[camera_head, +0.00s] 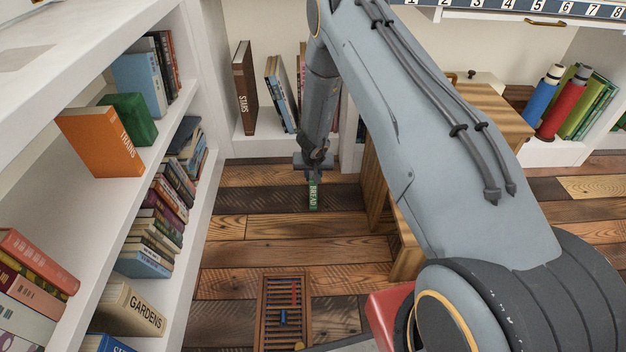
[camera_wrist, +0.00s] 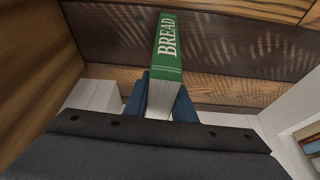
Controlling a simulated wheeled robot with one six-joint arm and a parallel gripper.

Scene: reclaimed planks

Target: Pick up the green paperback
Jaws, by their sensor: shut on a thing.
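The green paperback (camera_head: 313,195) has "BREAD" in white on its spine. In the head view it hangs at the end of my arm, in front of the plank floor. My gripper (camera_head: 314,176) is above it and shut on it. In the wrist view the paperback (camera_wrist: 168,52) shows its green spine and pale page edges, and the blue fingers of my gripper (camera_wrist: 160,97) press on both its sides. The lower part of the book is hidden by the dark gripper body.
A white bookcase (camera_head: 205,215) full of books stands at the left, with an orange book (camera_head: 103,141) on its shelf. An abacus (camera_head: 263,318) lies on the floor in front. A wooden piece of furniture (camera_head: 375,185) stands right of the gripper. The plank floor (camera_head: 270,228) between is clear.

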